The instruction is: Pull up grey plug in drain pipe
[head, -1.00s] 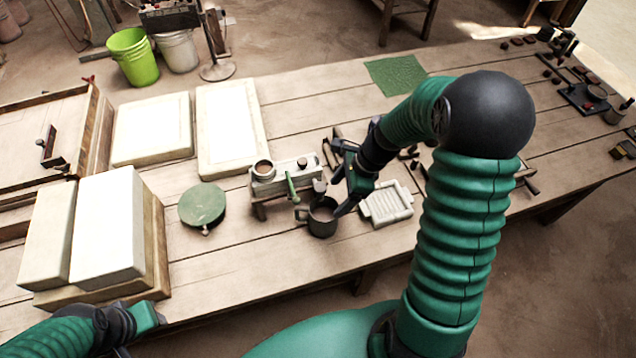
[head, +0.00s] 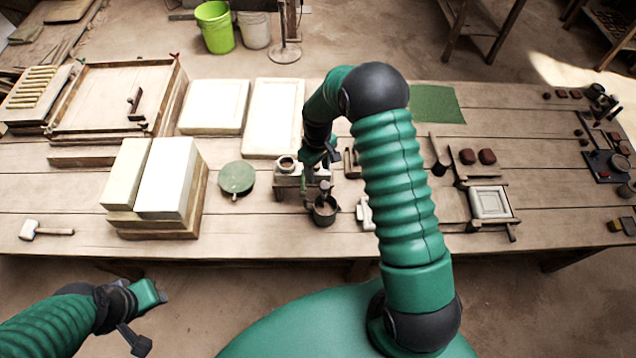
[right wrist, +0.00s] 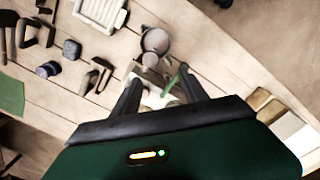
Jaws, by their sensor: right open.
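A small pale block-like stand (head: 286,181) with a round brown-filled opening (head: 286,162) on top sits near the table's front middle. A small grey piece (head: 324,188), possibly the plug or pipe end, shows at its right, just above a dark grey mug (head: 325,214). My right gripper (head: 318,168) is over the right part of the stand and partly hides it. In the right wrist view its fingers (right wrist: 160,92) are apart, with the stand and a green lever (right wrist: 178,78) beyond them. I see nothing held. My left gripper (head: 158,292) is off the table's front edge; its fingers are unclear.
A green round disc (head: 237,178) lies left of the stand. White blocks (head: 165,178) stand farther left. Small tools lie farther right.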

